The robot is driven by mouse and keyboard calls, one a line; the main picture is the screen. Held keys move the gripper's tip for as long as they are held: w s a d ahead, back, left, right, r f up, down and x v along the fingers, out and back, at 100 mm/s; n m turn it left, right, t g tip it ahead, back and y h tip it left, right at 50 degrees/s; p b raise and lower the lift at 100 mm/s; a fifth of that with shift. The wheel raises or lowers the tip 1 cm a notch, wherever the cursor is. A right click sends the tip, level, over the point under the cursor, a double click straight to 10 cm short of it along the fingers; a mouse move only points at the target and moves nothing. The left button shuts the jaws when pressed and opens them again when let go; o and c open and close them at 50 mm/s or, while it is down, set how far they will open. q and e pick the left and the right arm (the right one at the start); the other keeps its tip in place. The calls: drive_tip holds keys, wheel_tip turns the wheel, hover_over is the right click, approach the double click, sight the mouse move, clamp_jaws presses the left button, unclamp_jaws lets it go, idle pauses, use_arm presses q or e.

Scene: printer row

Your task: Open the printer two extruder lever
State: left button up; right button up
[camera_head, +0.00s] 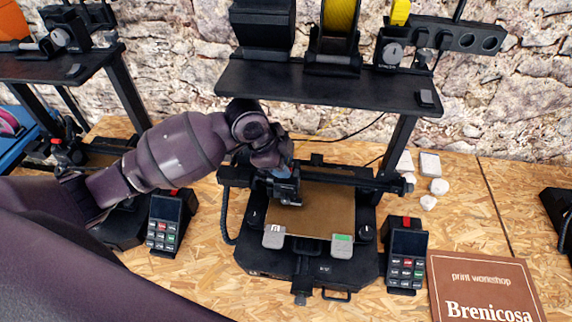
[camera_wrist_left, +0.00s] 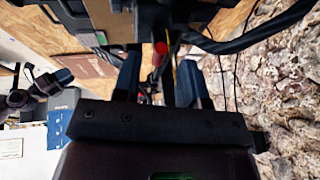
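The middle printer (camera_head: 312,262) stands on the wooden bench, with a brown print bed (camera_head: 318,208) and a dark print head (camera_head: 287,187) over the bed's back left. No printer number is readable. My left arm reaches in from the left, and its hand is at the back left of this printer, just above the print head.
A black shelf (camera_head: 325,85) with a yellow spool (camera_head: 340,16) stands above the printer. Control screens (camera_head: 406,256) flank it. Another printer stands at left (camera_head: 100,150). A brown sign (camera_head: 484,290) lies front right. A stone wall is close behind.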

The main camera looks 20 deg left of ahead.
use_arm(q)
drive_tip(key=shift+x, duration=1.1)
drive_tip(key=shift+s, duration=0.1)
